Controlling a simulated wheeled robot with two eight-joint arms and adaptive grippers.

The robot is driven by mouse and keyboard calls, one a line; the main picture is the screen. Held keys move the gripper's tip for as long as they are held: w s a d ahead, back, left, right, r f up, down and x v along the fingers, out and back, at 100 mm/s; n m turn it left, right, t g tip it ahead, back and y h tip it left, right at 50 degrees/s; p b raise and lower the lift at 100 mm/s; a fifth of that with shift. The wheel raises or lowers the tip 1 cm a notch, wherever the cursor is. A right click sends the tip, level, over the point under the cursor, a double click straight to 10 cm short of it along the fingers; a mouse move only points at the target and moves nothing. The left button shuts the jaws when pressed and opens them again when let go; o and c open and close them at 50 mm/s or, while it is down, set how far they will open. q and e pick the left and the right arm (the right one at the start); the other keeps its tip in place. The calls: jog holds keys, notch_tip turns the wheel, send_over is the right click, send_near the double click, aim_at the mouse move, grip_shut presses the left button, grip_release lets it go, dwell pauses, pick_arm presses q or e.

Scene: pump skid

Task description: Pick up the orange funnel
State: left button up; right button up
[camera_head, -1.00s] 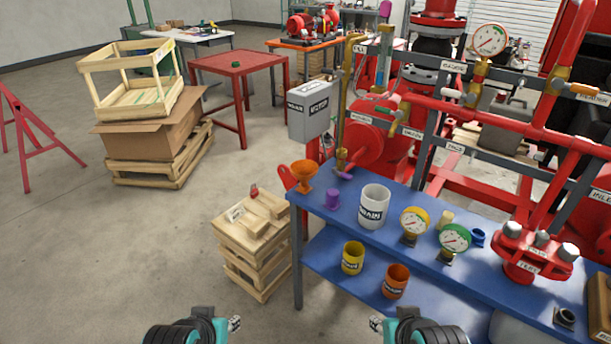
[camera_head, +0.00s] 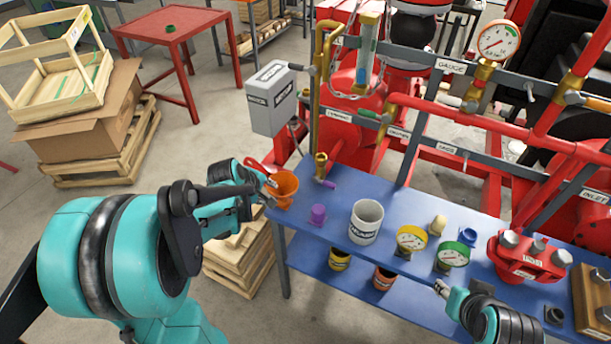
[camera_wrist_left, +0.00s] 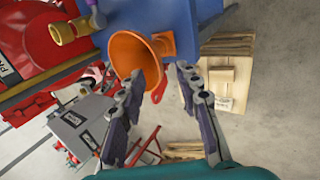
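The orange funnel (camera_head: 286,184) stands at the left end of the blue bench (camera_head: 320,240). It also shows in the left wrist view (camera_wrist_left: 128,55), wide mouth toward the left finger. My left gripper (camera_head: 266,186) is beside the funnel on its left. In the left wrist view my left gripper (camera_wrist_left: 160,72) has its fingers spread apart with nothing held between them; the funnel is just beyond the fingertips. Whether a finger touches the rim I cannot tell. My right gripper (camera_head: 441,289) is low over the bench's front edge, small and partly hidden by its own arm.
A wooden crate (camera_head: 237,262) stands below left of the bench.

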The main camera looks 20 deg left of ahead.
aim_at(273, 194)
pick_arm(q)
jog(key=b+x, duration=0.3)
jog(key=x, duration=0.4)
jog(key=shift+w+a+f, duration=0.1)
jog(key=shift+w+f, duration=0.15)
jog(key=shift+w, duration=0.1)
grip_shut()
